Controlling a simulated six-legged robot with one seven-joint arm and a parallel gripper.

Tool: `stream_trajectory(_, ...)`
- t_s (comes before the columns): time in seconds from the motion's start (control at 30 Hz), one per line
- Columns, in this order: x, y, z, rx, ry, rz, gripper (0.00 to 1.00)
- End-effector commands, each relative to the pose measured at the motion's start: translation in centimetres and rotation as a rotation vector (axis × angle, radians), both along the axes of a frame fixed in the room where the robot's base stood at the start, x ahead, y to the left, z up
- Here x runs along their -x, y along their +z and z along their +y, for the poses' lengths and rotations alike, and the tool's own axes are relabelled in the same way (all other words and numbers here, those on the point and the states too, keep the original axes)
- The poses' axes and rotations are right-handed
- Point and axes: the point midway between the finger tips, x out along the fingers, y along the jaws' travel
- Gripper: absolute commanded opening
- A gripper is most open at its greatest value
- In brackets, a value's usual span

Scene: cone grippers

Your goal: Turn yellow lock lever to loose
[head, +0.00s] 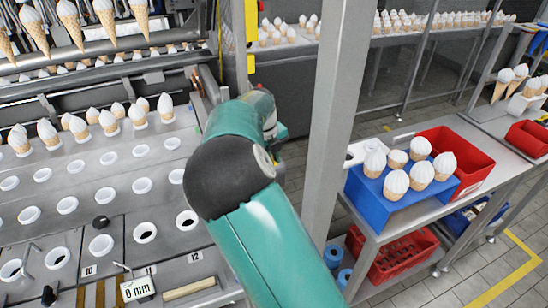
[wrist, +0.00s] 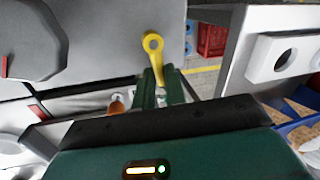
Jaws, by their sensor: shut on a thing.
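The yellow lock lever (wrist: 153,43) shows in the wrist view, top centre, on a grey machine panel. Its round ring end is at the top and its arm runs down and slightly right. My gripper (wrist: 158,82) has its two green fingers on either side of the lever's lower arm and is shut on it. The lever's lower tip is partly hidden between the fingers. In the head view my teal arm reaches up to the machine's right side; the lever and fingertips are hidden there.
A grey metal post (head: 338,120) stands right of my arm. A blue box (head: 375,198) with cones and a red bin (head: 468,160) are on a side table. The machine's hole plate (head: 110,200) lies at left. A white bracket (wrist: 284,55) is right of the gripper.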

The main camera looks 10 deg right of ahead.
Motion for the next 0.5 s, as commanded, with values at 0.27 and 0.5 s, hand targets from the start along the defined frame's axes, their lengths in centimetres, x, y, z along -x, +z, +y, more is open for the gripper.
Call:
stream_trajectory(0.27,0.03,0.05,0.06,0.0,-0.02,0.0,0.0)
stream_trajectory(0.5,0.03,0.05,0.05,0.0,-0.02,0.0,0.14)
